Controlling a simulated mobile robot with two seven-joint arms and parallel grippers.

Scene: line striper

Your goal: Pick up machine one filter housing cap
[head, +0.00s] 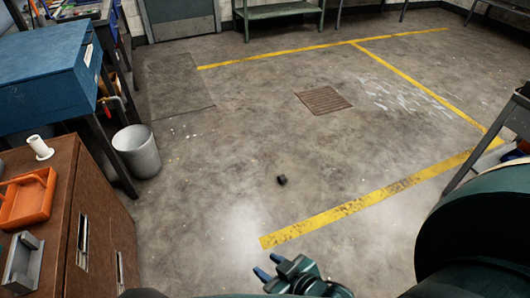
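A small dark block-like piece (281,180) lies alone on the concrete floor near the middle of the head view. It may be the filter housing cap, but it is too small to tell. My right gripper (268,267) is at the bottom of the view, below that piece in the picture and well apart from it. Its two blue fingertips are spread with nothing between them. My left gripper is not in view.
A brown cabinet (99,215) at left bears an orange tray (27,205), a white spool-like part (40,148) and a grey metal holder (23,264). A bin (137,152) stands by a blue workbench (45,75).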

